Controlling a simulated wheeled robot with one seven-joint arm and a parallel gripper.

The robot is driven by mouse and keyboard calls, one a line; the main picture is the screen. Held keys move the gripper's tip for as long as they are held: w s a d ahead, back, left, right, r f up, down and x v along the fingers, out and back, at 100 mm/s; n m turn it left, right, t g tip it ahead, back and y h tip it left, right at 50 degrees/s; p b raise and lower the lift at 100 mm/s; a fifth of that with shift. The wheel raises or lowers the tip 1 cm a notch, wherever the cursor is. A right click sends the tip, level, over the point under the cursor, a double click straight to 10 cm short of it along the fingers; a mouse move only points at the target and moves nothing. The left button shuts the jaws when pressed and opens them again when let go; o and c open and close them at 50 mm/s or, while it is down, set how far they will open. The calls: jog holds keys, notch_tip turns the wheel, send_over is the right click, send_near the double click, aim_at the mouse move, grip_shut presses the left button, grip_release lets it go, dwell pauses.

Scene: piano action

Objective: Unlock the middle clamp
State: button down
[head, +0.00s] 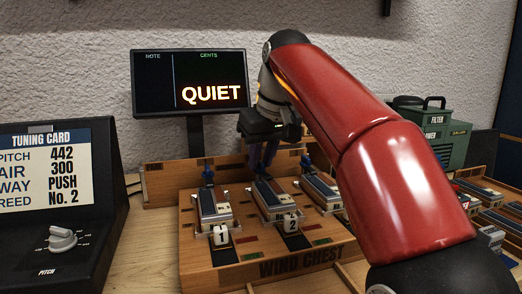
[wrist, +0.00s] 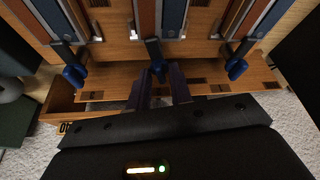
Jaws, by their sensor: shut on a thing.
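In the wrist view the middle clamp has a blue-tipped lever (wrist: 157,68) at the end of a dark bar. My gripper (wrist: 160,82) has its dark fingers on either side of that blue tip and is shut on it. In the head view my gripper (head: 263,158) reaches down behind the middle reed block (head: 268,196), and its fingers mostly hide the middle lever. The left clamp's blue lever (wrist: 74,73) and the right clamp's blue lever (wrist: 236,68) stand apart from my fingers.
A screen (head: 190,84) reading QUIET stands behind. The tuning card (head: 45,165) is at left; a green box (head: 437,132) is at right.

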jog(key=n+p, duration=0.1)
jog(key=n, duration=0.1)
jog(key=n+g+y, duration=0.1)
jog(key=n, duration=0.1)
jog(key=shift+w+d+n+p, duration=0.2)
jog(key=shift+n+p, duration=0.1)
jog(key=shift+p, duration=0.1)
jog(key=n, duration=0.2)
jog(key=n+g+y, duration=0.1)
jog(key=n, duration=0.1)
jog(key=shift+w+g, duration=0.15)
jog(key=shift+g, duration=0.15)
jog(key=shift+n, duration=0.3)
jog(key=c, duration=1.3)
grip_release()
jog(key=shift+d, duration=0.1)
